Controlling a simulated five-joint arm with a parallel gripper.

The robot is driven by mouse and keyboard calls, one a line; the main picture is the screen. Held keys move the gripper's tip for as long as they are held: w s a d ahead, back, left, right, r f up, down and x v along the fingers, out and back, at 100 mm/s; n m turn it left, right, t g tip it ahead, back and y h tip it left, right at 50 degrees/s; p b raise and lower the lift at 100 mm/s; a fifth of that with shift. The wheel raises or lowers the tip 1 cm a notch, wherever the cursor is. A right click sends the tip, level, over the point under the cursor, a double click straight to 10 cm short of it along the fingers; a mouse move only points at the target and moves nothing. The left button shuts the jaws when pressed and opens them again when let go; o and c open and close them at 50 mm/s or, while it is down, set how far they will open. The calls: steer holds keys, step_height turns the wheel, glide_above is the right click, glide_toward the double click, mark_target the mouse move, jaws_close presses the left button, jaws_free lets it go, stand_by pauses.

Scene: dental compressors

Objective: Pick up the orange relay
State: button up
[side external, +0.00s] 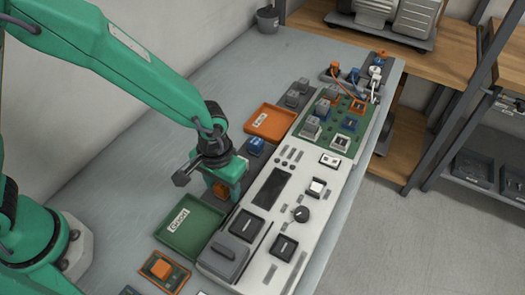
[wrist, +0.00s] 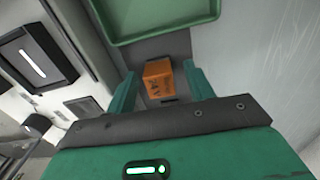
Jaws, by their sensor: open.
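The orange relay (wrist: 158,78) is a small box with dark lettering, standing on a grey strip in the wrist view. My gripper (wrist: 160,71) is open, with one green finger on each side of the relay and a visible gap beside it. In the side view my gripper (side external: 221,194) points down, and the orange relay (side external: 221,188) shows partly between its fingers. The fingers hide the rest of it there. Whether the fingers touch it I cannot tell.
A green tray (side external: 167,240), labelled "Good", lies just in front of my gripper. An orange tray (side external: 257,132) and a blue relay (side external: 256,145) are behind it. A white control panel (side external: 236,222) with a dark screen, button and knob lies to the right.

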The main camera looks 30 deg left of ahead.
steer(key=c, duration=1)
steer(key=shift+c, duration=0.2)
steer(key=shift+r, duration=0.15)
steer(key=shift+r, duration=0.35)
step_height(320, 180, up, 3)
steer(key=s+d+r, duration=0.4)
steer(key=s+r, duration=0.3)
steer(key=s, duration=0.3)
steer(key=shift+s+d, duration=0.3)
steer(key=shift+s, duration=0.1)
steer(key=w+d+r, duration=0.1)
steer(key=w+d, duration=0.3)
steer(key=d, duration=1)
steer(key=shift+w, duration=0.15)
